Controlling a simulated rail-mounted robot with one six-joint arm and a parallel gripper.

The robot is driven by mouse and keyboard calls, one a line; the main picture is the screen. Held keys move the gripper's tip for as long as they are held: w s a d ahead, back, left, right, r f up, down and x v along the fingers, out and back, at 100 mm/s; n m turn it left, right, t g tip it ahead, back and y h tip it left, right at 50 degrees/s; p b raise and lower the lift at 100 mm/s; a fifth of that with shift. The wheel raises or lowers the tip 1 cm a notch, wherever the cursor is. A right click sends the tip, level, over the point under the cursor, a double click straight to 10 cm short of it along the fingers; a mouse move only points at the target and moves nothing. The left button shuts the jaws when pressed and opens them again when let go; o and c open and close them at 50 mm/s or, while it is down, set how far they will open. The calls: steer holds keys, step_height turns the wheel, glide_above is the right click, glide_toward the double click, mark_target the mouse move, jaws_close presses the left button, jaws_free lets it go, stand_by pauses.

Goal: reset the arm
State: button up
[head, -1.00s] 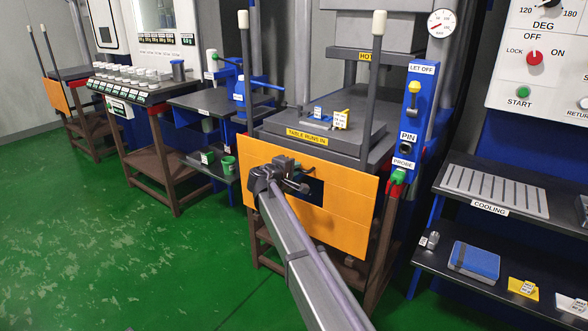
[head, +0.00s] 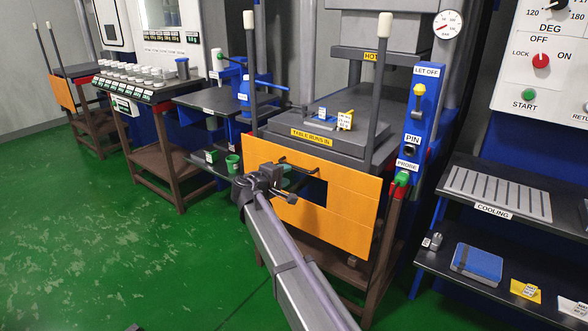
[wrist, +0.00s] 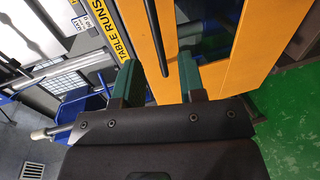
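My arm reaches up from the bottom of the head view to the orange front panel (head: 350,205) of the press. The dark handle (wrist: 155,35) runs beyond and between the fingertips in that picture. I cannot tell how far it is from them.
The press table (head: 285,150) holds small tagged items above the panel. A blue control post (head: 418,125) and cooling shelf (head: 497,195) stand to the right. A bench with a blue device (head: 243,85) is on the left. Green floor (head: 90,230) is clear at left.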

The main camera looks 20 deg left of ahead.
steer(key=v, duration=0.2)
steer(key=shift+s+a, duration=0.1)
steer(key=shift+s, duration=0.3)
steer(key=s+d+f+m+g, duration=0.2)
steer(key=s+d+f+g, duration=0.15)
steer(key=d, duration=0.45)
steer(key=s+d+f+m+g, duration=0.3)
steer(key=s+d, duration=0.1)
steer(key=d, duration=0.3)
steer(key=s+d+f+m+g, duration=0.2)
steer(key=s+d+f+g, duration=0.15)
steer(key=d, duration=0.45)
steer(key=s+d+f+m+g+y, duration=0.1)
steer(key=s+d+m+g, duration=0.15)
steer(key=s+d, duration=0.5)
steer(key=s+d+f+m+g+y, duration=0.1)
steer(key=s+d+m+y, duration=0.2)
steer(key=d, duration=0.8)
steer(key=s+d+f+m+g, duration=0.2)
steer(key=s+d, duration=0.4)
steer(key=d, duration=0.4)
step_height(320, 180, up, 26)
steer(key=p, duration=2.5)
steer(key=shift+w+d+p, duration=0.3)
steer(key=shift+p, duration=0.1)
